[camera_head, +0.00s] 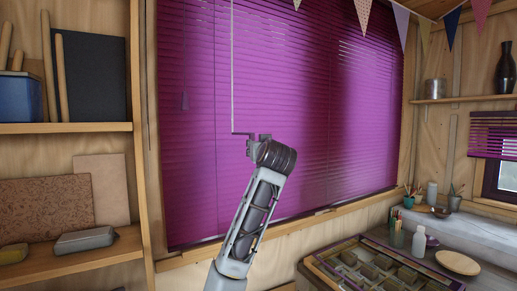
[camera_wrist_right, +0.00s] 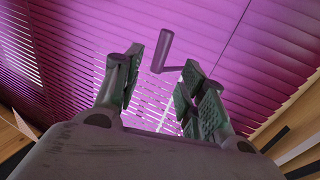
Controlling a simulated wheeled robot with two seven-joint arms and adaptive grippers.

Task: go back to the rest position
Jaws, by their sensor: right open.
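My right arm reaches up in the middle of the head view, with its gripper (camera_head: 258,142) in front of the purple blind (camera_head: 295,90). In the right wrist view the two fingers of my right gripper (camera_wrist_right: 158,85) stand apart, so it is open. A thin pale rod (camera_head: 232,70) hangs in front of the blind and bends into a crank at its lower end, beside my gripper. My left gripper is in neither view.
A wooden shelf (camera_head: 75,128) with a blue bin (camera_head: 18,97) and boards stands on the left. A counter (camera_head: 480,235) at the lower right carries a divided tray (camera_head: 318,270), a white bottle (camera_head: 419,241), cups and a bowl (camera_head: 457,263). Bunting hangs above.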

